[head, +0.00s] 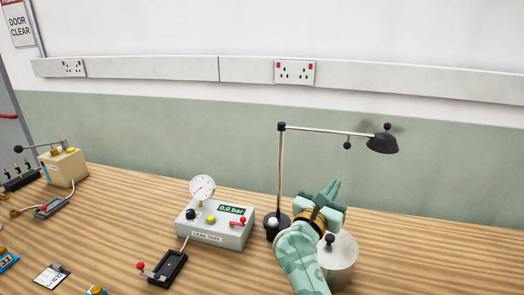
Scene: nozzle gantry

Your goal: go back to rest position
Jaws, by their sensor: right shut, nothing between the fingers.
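My right gripper (334,188) shows in the head view at the lower right, at the end of my pale green arm. It is shut and empty, raised in front of the desk lamp's post side and over the grey round pot. My left gripper is not in view.
A grey lidded pot (343,262) is close beside my right arm. A leak test box (214,230) with a dial gauge stands left of it. A beige box (66,167) is far left. Bare wooden bench (440,255) lies at right.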

